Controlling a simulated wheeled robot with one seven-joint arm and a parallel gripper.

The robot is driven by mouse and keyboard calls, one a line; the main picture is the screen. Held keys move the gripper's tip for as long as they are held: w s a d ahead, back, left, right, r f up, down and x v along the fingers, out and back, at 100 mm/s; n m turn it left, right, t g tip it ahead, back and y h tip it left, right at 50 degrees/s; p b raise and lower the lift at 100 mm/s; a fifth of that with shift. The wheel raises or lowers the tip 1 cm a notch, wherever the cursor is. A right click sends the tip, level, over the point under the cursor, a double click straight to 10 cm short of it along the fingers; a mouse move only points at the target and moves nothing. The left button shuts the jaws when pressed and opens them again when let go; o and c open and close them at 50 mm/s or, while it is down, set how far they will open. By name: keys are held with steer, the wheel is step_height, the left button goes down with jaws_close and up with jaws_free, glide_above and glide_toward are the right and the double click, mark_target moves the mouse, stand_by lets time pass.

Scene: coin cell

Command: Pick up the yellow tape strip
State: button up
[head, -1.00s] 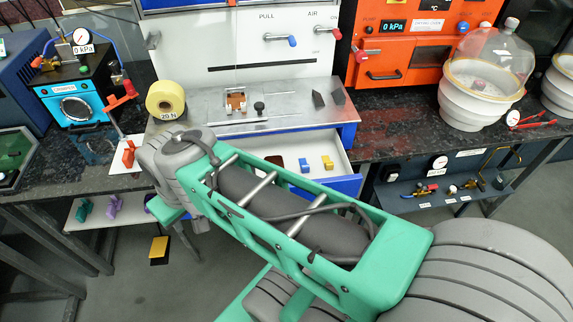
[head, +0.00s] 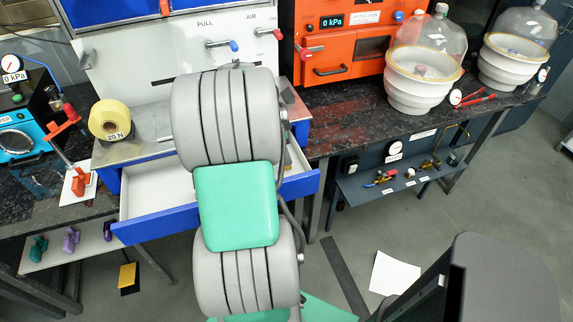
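A roll of yellow tape (head: 109,119) with a "20 N" label stands on the left end of the metal work surface (head: 150,130). I cannot make out a separate yellow tape strip. A small yellow and black item (head: 129,278) is low at the left, and I cannot tell what it is. My arm (head: 235,200), with grey joints and a green link, stands across the middle and hides most of the metal surface and part of the open drawer. My gripper does not show, so its state and any hold are hidden.
A blue-fronted drawer (head: 165,222) is pulled out below the work surface. An orange oven (head: 345,40) and white vessels with clear domes (head: 425,90) stand on the dark bench to the right. A red clamp stand (head: 78,180) is at the left. A white sheet (head: 393,273) lies on the floor.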

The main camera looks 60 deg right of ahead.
steer(key=x, duration=0.4)
steer(key=shift+w+f, duration=0.1)
steer(key=shift+f, duration=0.05)
steer(key=shift+c, duration=0.2)
jaws_close()
